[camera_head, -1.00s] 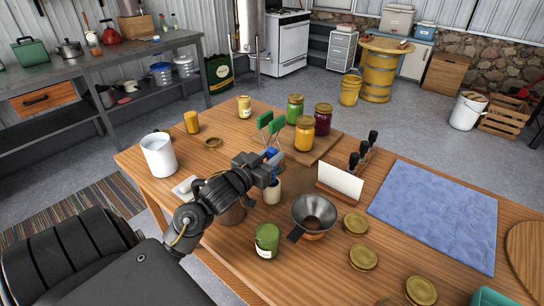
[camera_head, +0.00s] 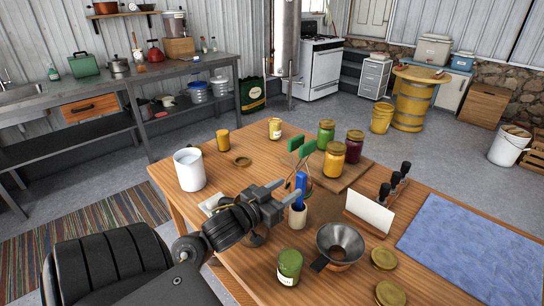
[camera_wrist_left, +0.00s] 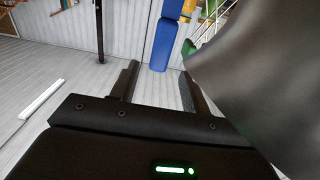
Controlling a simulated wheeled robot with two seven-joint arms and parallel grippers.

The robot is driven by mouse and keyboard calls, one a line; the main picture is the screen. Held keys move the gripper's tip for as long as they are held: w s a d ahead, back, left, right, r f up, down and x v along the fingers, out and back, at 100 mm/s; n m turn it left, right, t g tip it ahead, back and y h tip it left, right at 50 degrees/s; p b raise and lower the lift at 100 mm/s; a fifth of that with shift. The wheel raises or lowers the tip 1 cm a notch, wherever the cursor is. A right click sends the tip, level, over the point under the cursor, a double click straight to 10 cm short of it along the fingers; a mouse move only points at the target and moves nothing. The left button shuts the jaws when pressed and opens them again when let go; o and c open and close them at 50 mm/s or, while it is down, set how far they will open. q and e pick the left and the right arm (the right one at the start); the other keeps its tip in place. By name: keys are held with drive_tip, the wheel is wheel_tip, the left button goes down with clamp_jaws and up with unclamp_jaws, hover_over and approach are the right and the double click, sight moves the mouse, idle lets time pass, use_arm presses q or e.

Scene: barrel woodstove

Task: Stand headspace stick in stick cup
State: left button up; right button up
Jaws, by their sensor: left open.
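The blue headspace stick (camera_head: 300,184) stands roughly upright in the small cream stick cup (camera_head: 298,217) on the wooden table. My left gripper (camera_head: 284,191) is open, with its fingertips close to the left side of the stick, above the cup's rim. Whether a finger touches the stick cannot be told. In the left wrist view a blue piece, apparently the stick (camera_wrist_left: 163,46), shows beyond the tips of my open left gripper (camera_wrist_left: 158,75), with nothing clearly clamped between them. My right gripper is not in view.
A metal funnel (camera_head: 340,245) and a green-filled jar (camera_head: 290,266) stand close to the cup. Green-handled tools (camera_head: 302,147) and lidded jars (camera_head: 334,152) are behind it. A large dark surface (camera_wrist_left: 260,70) fills the wrist view's right side.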

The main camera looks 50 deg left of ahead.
use_arm(q)
drive_tip(key=s+p, duration=0.2)
drive_tip(key=s, duration=0.3)
drive_tip(key=shift+s, duration=0.3)
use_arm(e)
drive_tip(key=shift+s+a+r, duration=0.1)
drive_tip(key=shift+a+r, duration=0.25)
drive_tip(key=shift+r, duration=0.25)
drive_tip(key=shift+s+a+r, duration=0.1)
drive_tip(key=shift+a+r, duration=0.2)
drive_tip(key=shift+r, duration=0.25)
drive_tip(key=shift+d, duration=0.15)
use_arm(q)
drive_tip(key=shift+d, duration=0.15)
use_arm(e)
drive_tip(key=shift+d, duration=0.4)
